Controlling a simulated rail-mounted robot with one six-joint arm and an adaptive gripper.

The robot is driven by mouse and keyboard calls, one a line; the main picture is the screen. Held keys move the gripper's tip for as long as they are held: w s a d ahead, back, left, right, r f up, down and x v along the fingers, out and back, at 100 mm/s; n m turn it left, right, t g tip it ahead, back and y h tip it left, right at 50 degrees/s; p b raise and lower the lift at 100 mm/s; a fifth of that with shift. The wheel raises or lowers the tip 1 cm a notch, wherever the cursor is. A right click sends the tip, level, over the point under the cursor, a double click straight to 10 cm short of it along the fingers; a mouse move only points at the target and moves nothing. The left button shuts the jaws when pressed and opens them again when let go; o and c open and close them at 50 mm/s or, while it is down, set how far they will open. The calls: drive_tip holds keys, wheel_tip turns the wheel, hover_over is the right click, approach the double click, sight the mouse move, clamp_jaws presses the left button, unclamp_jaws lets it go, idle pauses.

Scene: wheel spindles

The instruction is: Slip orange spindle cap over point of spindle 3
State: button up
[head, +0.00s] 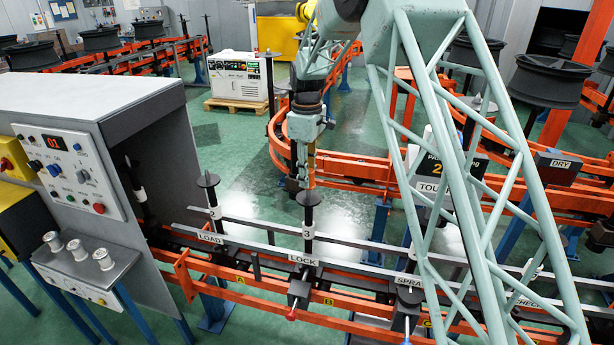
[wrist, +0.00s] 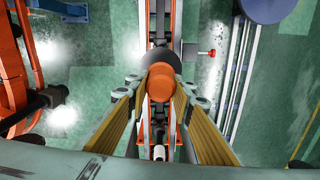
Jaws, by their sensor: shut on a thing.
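My gripper (wrist: 161,82) is shut on the orange spindle cap (wrist: 157,92), which sits between the tips of its two tan-padded fingers in the wrist view. Spindle 3 (head: 307,216) stands upright on the rail at the LOCK sign, a black post with a white band marked 3 and a dark disc near its top. In the head view my gripper (head: 300,178) points down just above that disc. In the wrist view a dark round disc (wrist: 147,62) shows partly behind the cap. The spindle's point is hidden, and I cannot tell whether the cap touches it.
Another spindle (head: 210,190) stands to the left at the LOAD sign. My arm's lattice covers the right side of the line. Rails (head: 250,255) run along below the gripper.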

drive_tip(key=shift+f+b, duration=0.4)
drive_tip(key=shift+f, duration=0.65)
drive_tip(key=shift+f+b, duration=0.5)
drive_tip(key=shift+f, duration=0.9)
idle(1.5)
drive_tip(key=o, duration=0.8)
drive_tip(key=shift+o, duration=0.2)
drive_tip(key=shift+r, duration=0.15)
drive_tip(key=shift+r, duration=5.85)
drive_tip(key=shift+r, duration=0.1)
